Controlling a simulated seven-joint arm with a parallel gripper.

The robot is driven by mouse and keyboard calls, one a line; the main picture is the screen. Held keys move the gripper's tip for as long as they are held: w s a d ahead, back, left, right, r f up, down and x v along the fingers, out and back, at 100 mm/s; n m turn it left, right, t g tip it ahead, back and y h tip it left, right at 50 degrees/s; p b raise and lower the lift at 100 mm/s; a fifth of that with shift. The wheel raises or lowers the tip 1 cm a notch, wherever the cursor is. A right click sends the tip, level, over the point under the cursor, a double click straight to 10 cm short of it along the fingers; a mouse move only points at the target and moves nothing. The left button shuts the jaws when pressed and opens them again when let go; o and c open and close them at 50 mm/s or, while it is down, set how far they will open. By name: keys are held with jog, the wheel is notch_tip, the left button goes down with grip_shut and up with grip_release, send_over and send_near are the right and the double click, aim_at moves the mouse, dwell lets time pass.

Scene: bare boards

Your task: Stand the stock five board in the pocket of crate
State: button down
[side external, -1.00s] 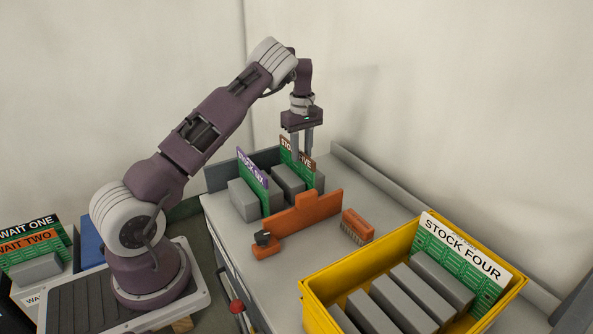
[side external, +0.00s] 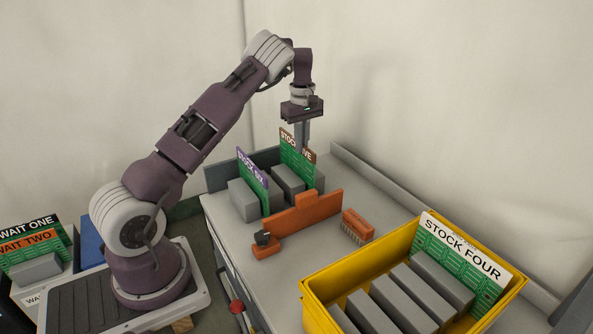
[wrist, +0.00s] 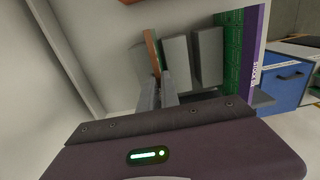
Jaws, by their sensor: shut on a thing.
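The stock five board (side external: 290,150) is green with a brown label strip along its top. It stands upright in the grey block rack at the back of the bench. My gripper (side external: 302,145) points down and is shut on its top edge, covering part of the label. In the wrist view, the fingers (wrist: 160,88) meet at the board's brown edge (wrist: 151,50). The yellow crate (side external: 375,255) is at the front right. It holds several grey blocks with gaps between them, and the stock four board (side external: 455,262) stands upright at its far right end.
The stock six board (side external: 252,180), with a purple strip, stands left of the held board. An orange fixture (side external: 305,215) and an orange brush (side external: 357,224) lie between rack and crate. Wait boards (side external: 35,240) stand at far left. A raised ledge runs along the bench's back edge.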

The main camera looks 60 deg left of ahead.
jog(key=shift+r, duration=3.75)
jog(key=w+d+r+m, duration=0.1)
jog(key=d+r, duration=0.2)
jog(key=d, duration=1)
jog(key=w+d+r, duration=0.1)
jog(key=d+r, duration=0.2)
jog(key=d, duration=1.1)
jog(key=s+d, duration=0.7)
jog(key=d, duration=0.5)
jog(key=s+d+n, duration=0.1)
jog(key=s+d, duration=0.5)
jog(key=d, duration=0.7)
jog(key=shift+s+r, duration=0.2)
jog(key=shift+s, duration=0.2)
